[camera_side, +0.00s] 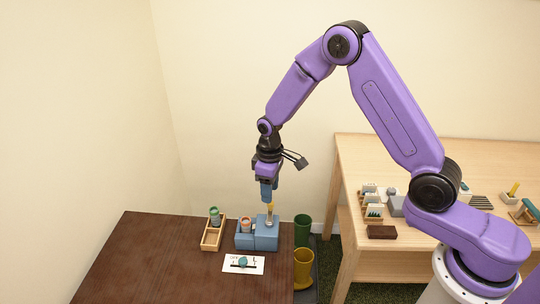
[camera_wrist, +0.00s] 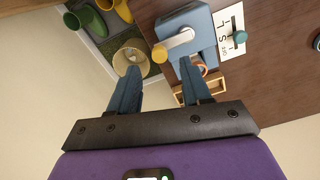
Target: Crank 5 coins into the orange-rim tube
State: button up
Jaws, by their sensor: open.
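A blue coin machine (camera_side: 258,237) stands on the dark table, also seen in the wrist view (camera_wrist: 192,22). Its silver crank arm (camera_wrist: 180,39) ends in an upright yellow knob (camera_wrist: 160,53). The knob shows in the side view (camera_side: 270,208) just under my gripper (camera_side: 269,196). In the wrist view my gripper (camera_wrist: 160,68) is open and empty, fingers pointing down, with the knob in line with the gap. I cannot tell whether the fingertips reach around it. The orange-rim tube (camera_side: 246,223) stands at the machine's left; a finger partly hides its rim (camera_wrist: 203,69). Coins inside cannot be seen.
A wooden rack (camera_side: 212,238) holding a green-rim tube (camera_side: 214,215) stands left of the machine. A white card (camera_side: 243,264) with a teal slider knob lies in front. The table's left front is clear.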

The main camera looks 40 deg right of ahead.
notch_tip(320, 180, up, 14)
jog(key=shift+f, duration=0.25)
dwell(0.3)
jog(key=s+a+r+n, duration=0.2)
jog(key=s+r+n, duration=0.1)
jog(key=s, duration=1.3)
jog(key=s+d+n, duration=0.1)
jog(key=s+d, duration=0.2)
jog(key=s, duration=0.5)
jog(key=s+d+n, duration=0.2)
jog(key=s+d, duration=0.1)
jog(key=s, duration=0.6)
jog(key=shift+s+f, duration=0.15)
jog(key=shift+f, duration=0.15)
